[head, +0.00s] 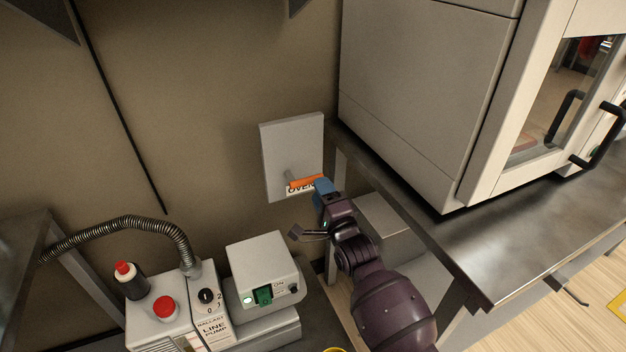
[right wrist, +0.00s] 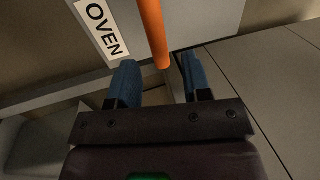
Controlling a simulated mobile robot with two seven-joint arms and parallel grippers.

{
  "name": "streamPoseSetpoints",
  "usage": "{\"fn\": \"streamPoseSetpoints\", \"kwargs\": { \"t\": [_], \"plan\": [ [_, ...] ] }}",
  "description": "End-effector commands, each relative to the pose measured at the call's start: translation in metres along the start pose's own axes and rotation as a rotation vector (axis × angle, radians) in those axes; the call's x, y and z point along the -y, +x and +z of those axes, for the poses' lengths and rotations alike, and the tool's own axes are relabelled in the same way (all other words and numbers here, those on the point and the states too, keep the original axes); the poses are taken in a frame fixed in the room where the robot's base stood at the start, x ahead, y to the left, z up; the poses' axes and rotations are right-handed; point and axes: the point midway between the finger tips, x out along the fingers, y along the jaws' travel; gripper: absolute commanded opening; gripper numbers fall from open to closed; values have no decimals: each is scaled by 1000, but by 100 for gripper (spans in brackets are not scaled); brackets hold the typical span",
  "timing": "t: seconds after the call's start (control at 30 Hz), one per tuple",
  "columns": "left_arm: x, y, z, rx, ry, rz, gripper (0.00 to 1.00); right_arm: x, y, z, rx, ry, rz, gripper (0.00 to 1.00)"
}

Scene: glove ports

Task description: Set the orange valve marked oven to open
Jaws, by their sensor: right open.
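The orange valve handle (head: 305,181) sits on a grey wall plate (head: 293,143), above a white label reading OVEN (head: 297,190). In the head view the handle points to the right, roughly level. My right gripper (head: 323,190) is at the handle's free end and hides part of the label. In the right wrist view the orange handle (right wrist: 153,32) comes down from the top, and its tip lies between the two blue fingers of the open gripper (right wrist: 158,78). The OVEN label (right wrist: 101,28) is left of it. I cannot tell whether a finger touches the handle. My left gripper is not in view.
A steel bench (head: 520,235) with a large oven-like cabinet (head: 420,90) stands to the right of the plate. A line pump (head: 205,325) with a red button, a small box with a green switch (head: 262,265) and a ribbed hose (head: 130,224) are at the lower left.

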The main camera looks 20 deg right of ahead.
Motion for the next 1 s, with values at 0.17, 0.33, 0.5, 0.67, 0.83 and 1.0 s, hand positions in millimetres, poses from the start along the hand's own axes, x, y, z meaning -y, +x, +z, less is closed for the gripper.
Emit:
{"fn": "streamPoseSetpoints", "kwargs": {
  "t": [0.17,0.33,0.5,0.67,0.83,1.0],
  "plan": [
    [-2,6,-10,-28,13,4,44,-3,24,0,1,-1,3,44],
    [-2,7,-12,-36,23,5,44,-2,38,0,1,-1,3,44],
    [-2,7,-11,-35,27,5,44,-1,44,0,0,0,2,44],
    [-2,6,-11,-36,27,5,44,0,45,0,0,-1,2,44],
    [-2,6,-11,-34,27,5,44,0,45,0,0,-1,1,35],
    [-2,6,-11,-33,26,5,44,0,45,0,0,-1,1,9]
  ]
}}
